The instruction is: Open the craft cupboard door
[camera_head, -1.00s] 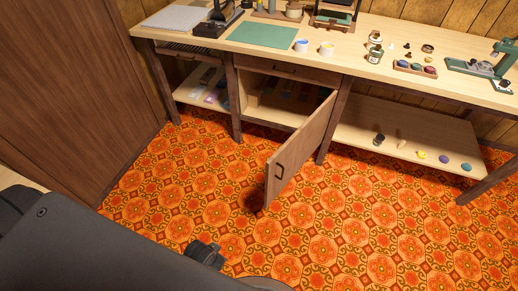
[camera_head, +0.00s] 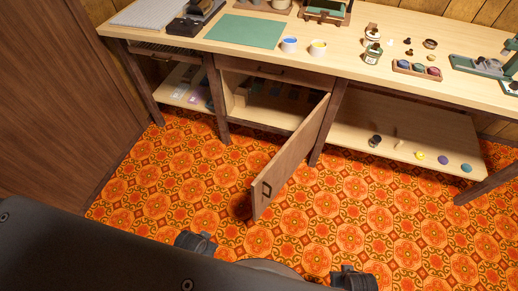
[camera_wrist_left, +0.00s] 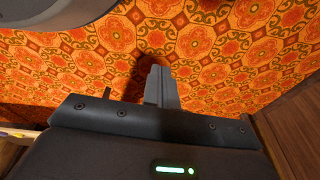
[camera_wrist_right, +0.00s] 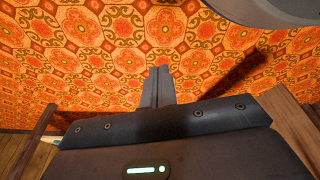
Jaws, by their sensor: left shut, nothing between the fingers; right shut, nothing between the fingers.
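The craft cupboard door (camera_head: 292,158) is a brown wooden panel under the workbench. It stands open, swung outward toward me, with a dark handle (camera_head: 266,190) near its free edge. The cupboard opening (camera_head: 238,114) behind it shows small dark items inside. My left gripper (camera_wrist_left: 161,86) is shut and empty above the patterned floor in the left wrist view. My right gripper (camera_wrist_right: 158,86) is shut and empty above the floor in the right wrist view. Neither gripper touches the door in any view. In the head view, the fingers of both grippers cannot be made out.
The workbench (camera_head: 210,45) holds a green mat (camera_head: 245,30), two cups and several small tools. A low shelf (camera_head: 350,135) right of the door carries several small round items. A tall wooden panel (camera_head: 60,110) stands at the left. The orange floor (camera_head: 330,220) before the door is clear.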

